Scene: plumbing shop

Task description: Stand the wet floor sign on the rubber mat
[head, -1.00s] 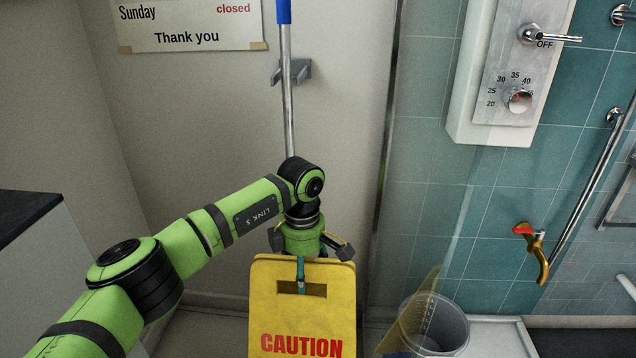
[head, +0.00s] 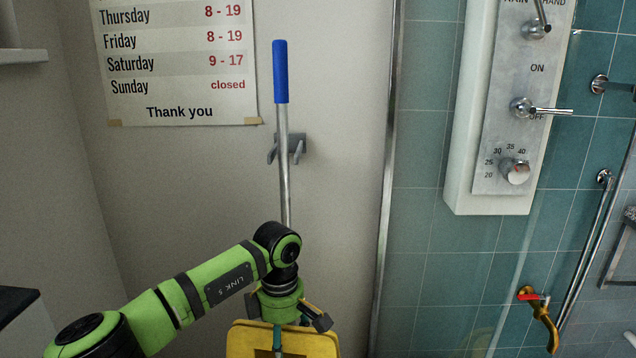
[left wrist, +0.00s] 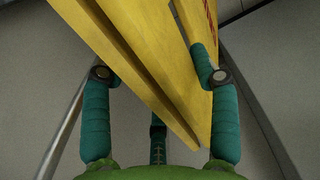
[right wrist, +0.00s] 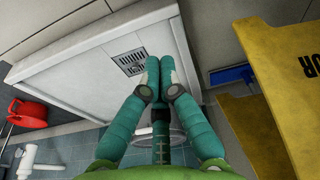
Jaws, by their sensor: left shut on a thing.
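The yellow wet floor sign (head: 300,340) is folded, and only its top edge and handle slot show at the bottom of the head view. In the left wrist view the sign (left wrist: 145,70) runs between the fingers. My left gripper (head: 283,318) is shut on the sign's top and holds it up. In the right wrist view the sign (right wrist: 280,75) is at the right edge, with part of its lettering. My right gripper (right wrist: 158,72) has its fingertips together and looks empty, left of the sign. It is outside the head view. I see no rubber mat.
A blue-handled pole (head: 281,75) stands against the wall at a grey holder (head: 290,147). A shower panel (head: 508,110) and a yellow tap (head: 543,325) are at right. In the right wrist view are a white shower tray (right wrist: 85,75) and a blue broom head (right wrist: 232,75).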

